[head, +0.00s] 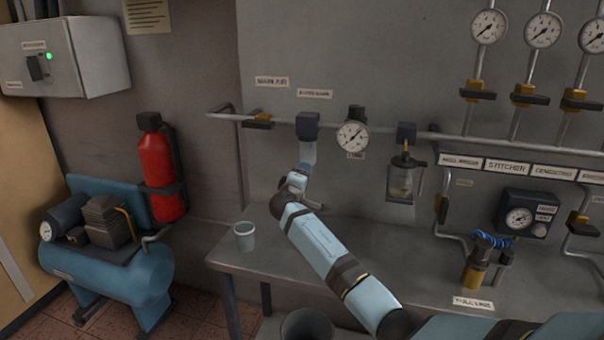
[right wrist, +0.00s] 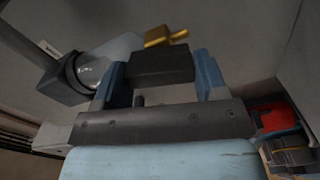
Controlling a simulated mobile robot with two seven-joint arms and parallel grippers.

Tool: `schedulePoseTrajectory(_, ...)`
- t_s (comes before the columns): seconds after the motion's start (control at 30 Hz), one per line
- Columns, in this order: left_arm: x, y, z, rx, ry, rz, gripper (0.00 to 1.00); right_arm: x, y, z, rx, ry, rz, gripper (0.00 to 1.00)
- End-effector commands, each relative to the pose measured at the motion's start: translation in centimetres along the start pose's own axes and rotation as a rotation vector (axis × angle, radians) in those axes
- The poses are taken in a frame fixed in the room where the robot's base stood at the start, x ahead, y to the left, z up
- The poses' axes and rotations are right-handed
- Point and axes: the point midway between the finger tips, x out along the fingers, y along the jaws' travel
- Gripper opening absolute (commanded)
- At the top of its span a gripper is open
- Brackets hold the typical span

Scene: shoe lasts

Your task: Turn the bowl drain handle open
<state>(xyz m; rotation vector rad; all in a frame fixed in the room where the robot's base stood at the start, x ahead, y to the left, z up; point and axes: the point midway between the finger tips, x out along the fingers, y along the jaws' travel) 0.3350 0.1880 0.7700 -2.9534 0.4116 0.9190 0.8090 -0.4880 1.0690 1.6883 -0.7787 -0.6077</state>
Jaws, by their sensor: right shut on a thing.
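A filter (head: 308,124) with a dark blue head hangs on the wall pipe, with a pale bowl (head: 308,152) below it. My right gripper (head: 294,182) is at the bottom of this bowl, and the handle is hidden there in the head view. In the right wrist view a dark block-shaped handle (right wrist: 162,65) sits between the two blue fingers of my right gripper (right wrist: 160,83), which is shut on it. A yellow brass piece (right wrist: 165,36) shows just beyond the handle. The clear bowl (right wrist: 88,72) is to the left of the fingers. My left gripper is not in view.
A gauge (head: 352,136) and a second filter bowl (head: 401,181) are to the right. A dark-handled valve (head: 258,120) is to the left on the pipe. A pale cup (head: 244,236) stands on the bench (head: 232,262). A red extinguisher (head: 160,175) and compressor (head: 105,265) are at left.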

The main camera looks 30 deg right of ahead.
Motion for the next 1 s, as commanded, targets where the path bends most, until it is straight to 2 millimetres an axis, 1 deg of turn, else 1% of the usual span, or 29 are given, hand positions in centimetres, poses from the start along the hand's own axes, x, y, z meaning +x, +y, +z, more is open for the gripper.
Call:
schedulePoseTrajectory(0.03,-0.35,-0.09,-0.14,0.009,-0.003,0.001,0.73,0.0,0.24,-0.06,-0.037,0.0,0.0,0.42)
schedulePoseTrajectory(0.2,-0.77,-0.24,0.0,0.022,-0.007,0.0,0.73,0.0,0.12,-0.04,-0.142,0.0,-0.001,0.42)
schedulePoseTrajectory(0.4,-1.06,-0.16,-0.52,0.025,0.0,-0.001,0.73,-0.02,0.02,-0.05,-0.22,0.001,-0.001,0.42)
schedulePoseTrajectory(0.6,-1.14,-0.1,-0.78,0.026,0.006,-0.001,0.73,-0.03,-0.08,-0.04,-0.256,0.001,-0.001,0.42)
schedulePoseTrajectory(1.0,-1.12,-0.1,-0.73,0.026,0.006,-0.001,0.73,-0.03,-0.13,-0.02,-0.263,0.001,0.0,0.42)
